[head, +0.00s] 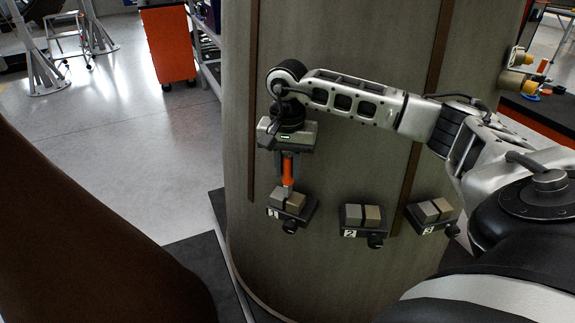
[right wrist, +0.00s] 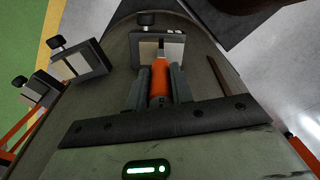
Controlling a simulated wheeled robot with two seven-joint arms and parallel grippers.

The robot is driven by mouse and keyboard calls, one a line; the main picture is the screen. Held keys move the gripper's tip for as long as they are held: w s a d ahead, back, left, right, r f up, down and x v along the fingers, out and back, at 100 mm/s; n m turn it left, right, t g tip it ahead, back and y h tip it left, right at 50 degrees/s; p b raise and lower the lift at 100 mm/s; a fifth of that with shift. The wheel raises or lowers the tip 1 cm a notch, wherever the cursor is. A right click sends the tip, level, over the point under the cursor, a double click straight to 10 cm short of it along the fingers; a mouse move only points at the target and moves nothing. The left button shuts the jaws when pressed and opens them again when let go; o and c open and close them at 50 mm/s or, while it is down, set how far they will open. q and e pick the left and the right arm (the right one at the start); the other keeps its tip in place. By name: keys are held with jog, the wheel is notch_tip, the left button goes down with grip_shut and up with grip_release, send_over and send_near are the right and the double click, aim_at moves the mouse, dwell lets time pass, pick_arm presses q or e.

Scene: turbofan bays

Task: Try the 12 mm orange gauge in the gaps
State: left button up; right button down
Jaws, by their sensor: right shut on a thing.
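My right gripper (head: 287,158) is shut on the orange gauge (head: 287,172), which points down with its grey tip at the fixture numbered 1 (head: 290,207). In the right wrist view the orange gauge (right wrist: 160,78) sits between the fingers, its tip by the paired blocks of fixture 1 (right wrist: 149,44). I cannot tell whether the tip is inside the gap or just above it. Fixture 2 (head: 362,217) and fixture 3 (head: 433,213) stand to the right, each with two blocks and a dark narrow gap. My left gripper is not in view.
The fixtures are mounted on a large curved grey-brown casing (head: 330,150) with dark vertical strips. A dark brown curved body (head: 80,240) fills the lower left. An orange cabinet (head: 167,45) stands behind on open floor. Dark platform edges (head: 205,265) lie below.

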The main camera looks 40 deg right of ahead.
jog(key=shift+f, duration=0.3)
jog(key=shift+r, duration=0.15)
dwell(0.8)
jog(key=shift+r, duration=0.5)
jog(key=shift+r+p, duration=1.9)
jog(key=shift+r, duration=0.55)
